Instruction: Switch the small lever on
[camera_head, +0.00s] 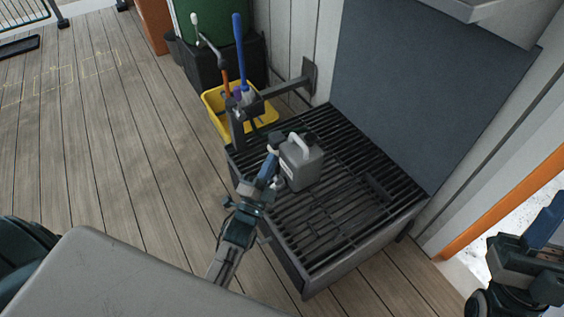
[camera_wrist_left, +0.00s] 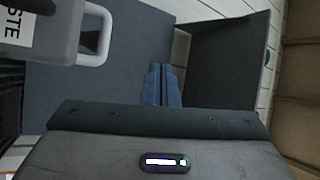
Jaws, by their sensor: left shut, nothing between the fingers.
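I cannot make out the small lever for certain in either view. My left gripper (camera_head: 270,163) is shut and empty, low over the slatted grate, close to the left side of a grey jerrycan (camera_head: 302,166). In the left wrist view the blue fingers (camera_wrist_left: 163,84) are together with nothing between them, and the jerrycan (camera_wrist_left: 45,32) shows at upper left. A grey bar on a wall plate (camera_head: 309,76) reaches out just behind the gripper. Part of my right arm and gripper (camera_head: 543,222) shows at the right edge; its jaws are unclear.
The jerrycan stands on a dark slatted grate (camera_head: 345,215) against a grey back panel (camera_head: 420,90). A yellow mop bucket (camera_head: 212,101) with upright handles stands behind it. A grey surface (camera_head: 110,270) fills the lower left.

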